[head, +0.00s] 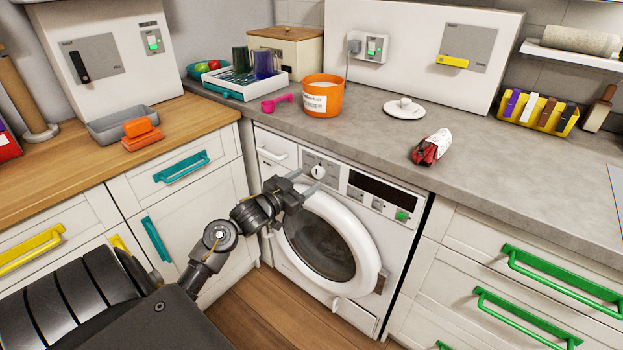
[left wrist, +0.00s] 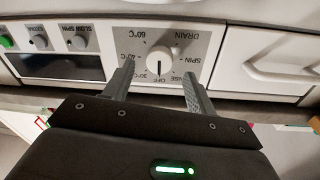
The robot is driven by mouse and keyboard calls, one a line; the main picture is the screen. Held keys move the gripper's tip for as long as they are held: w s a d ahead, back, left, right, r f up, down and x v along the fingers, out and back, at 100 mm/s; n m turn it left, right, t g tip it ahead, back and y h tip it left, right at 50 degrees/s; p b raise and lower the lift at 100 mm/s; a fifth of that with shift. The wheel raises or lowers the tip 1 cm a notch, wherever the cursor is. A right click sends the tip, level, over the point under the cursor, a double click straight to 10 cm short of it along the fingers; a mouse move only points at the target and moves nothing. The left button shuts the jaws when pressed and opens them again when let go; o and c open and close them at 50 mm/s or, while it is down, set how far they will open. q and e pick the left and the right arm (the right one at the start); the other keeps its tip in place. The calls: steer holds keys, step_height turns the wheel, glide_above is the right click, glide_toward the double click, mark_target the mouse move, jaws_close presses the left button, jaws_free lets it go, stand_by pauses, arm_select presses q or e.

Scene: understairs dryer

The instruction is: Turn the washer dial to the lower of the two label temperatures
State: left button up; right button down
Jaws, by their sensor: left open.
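The washer (head: 388,255) stands under the grey counter, its round door shut. Its white dial (head: 318,172) is on the panel's left part. In the left wrist view the dial (left wrist: 160,62) appears upside down, ringed by OFF, 30°C, 40°C, 60°C, DRAIN, SPIN and RINSE. Its dark mark seems to point at OFF. My left gripper (head: 309,178) is open in front of the dial. In the left wrist view its fingers (left wrist: 158,75) stand on either side of the dial; contact cannot be told. A red and white cloth bundle (head: 430,150) lies on the counter; no temperatures are readable on it.
An orange tub (head: 323,97), a pink scoop (head: 277,103) and a white lidded dish (head: 404,109) stand on the counter above. A drawer front (head: 278,150) is left of the dial; a dark display (head: 384,191) and buttons are right. Green-handled drawers (head: 520,300) are further right.

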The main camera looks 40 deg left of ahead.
mark_target(316, 174)
arm_select(q)
steer(key=shift+w+d, duration=0.1)
steer(key=shift+w, duration=1.4)
steer(key=c, duration=1)
